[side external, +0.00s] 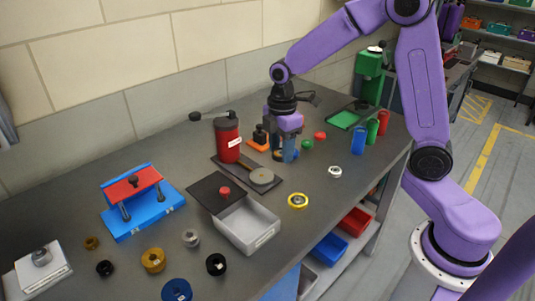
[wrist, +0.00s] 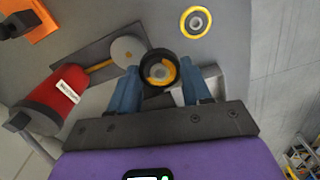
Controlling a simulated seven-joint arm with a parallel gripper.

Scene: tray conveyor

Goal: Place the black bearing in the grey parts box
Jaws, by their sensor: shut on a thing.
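My gripper (side external: 284,153) is above the far part of the bench, its blue-grey fingers pointing down. In the wrist view my gripper (wrist: 160,78) is shut on the black bearing (wrist: 147,68), a black ring with a yellow-orange inner part and a grey centre. In the side view the bearing is mostly hidden by the fingers. The grey parts box (side external: 263,238) is an open, light grey tray at the bench's front, to the left of and nearer than my gripper. Its visible inside looks empty. A dark plate with a red knob (side external: 224,191) adjoins its far left side.
A red cylinder press (side external: 227,140) on a dark base stands left of my gripper. A yellow ring (side external: 298,200) lies right of the box. Several loose rings, including a black one (side external: 216,264), lie at the front left. A blue-and-red fixture (side external: 140,208) stands left.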

